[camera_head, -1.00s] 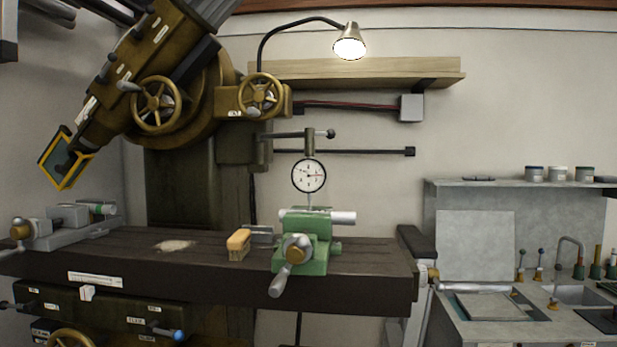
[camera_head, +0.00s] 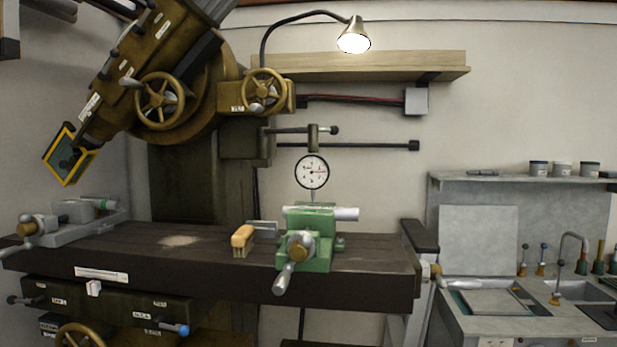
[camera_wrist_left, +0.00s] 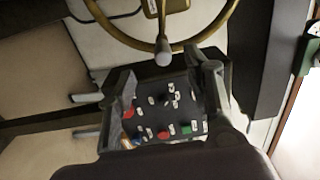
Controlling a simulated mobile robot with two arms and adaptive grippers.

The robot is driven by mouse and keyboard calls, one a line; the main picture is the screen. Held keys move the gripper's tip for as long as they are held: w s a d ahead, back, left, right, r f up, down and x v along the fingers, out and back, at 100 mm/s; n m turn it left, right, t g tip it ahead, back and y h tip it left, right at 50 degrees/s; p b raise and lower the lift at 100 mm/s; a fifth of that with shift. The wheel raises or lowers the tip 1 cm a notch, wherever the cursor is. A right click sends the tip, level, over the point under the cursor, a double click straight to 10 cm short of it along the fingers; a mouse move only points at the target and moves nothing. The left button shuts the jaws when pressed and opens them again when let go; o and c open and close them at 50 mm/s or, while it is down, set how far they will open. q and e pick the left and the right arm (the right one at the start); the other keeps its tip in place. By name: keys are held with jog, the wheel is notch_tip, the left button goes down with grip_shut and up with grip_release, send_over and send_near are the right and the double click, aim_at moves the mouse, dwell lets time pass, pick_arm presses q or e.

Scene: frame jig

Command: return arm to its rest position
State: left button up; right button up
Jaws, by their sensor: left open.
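My left gripper (camera_wrist_left: 162,72) shows only in the left wrist view. Its two dark fingers stand apart, one on each side of a black control panel seen behind them, and nothing is between them. Neither arm shows in the head view, so the arm's pose as a whole is hidden. My right gripper is in neither view.
A dark machine table (camera_head: 353,284) carries a green vise (camera_head: 318,252) with a dial gauge (camera_head: 312,172) above it, a brush (camera_head: 242,239) and a grey vise (camera_head: 72,231). The black panel (camera_wrist_left: 180,98) has red and green buttons; a handwheel (camera_wrist_left: 197,37) is near it.

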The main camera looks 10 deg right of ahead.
pick_arm(q)
jog(key=s+a+f+n+g+y+p, duration=0.1)
jog(key=s+a+f+n+g, duration=0.3)
jog(key=f, duration=0.6)
jog(key=s+a+f+n+g+y+p, duration=0.1)
jog(key=s+a+f+n+y, duration=0.15)
jog(key=s+f, duration=0.55)
jog(key=s+a+f+n+g+y+p, duration=0.1)
jog(key=s+a+f+n+g+p, duration=0.2)
jog(key=f, duration=0.9)
jog(key=s+a+f+n+g, duration=0.2)
jog(key=s+f+n, duration=0.1)
jog(key=s, duration=0.8)
jog(key=s+a+f+n+g+y, duration=0.1)
jog(key=s+a+f+n+g, duration=0.1)
jog(key=s+f, duration=0.4)
jog(key=s+a+f+n+g, duration=0.2)
jog(key=s+f+n+g, duration=0.2)
jog(key=s, duration=1.1)
jog(key=shift+s+a+f+n+y, duration=0.2)
jog(key=shift+s+f+n+y, duration=0.2)
jog(key=shift+f, duration=0.35)
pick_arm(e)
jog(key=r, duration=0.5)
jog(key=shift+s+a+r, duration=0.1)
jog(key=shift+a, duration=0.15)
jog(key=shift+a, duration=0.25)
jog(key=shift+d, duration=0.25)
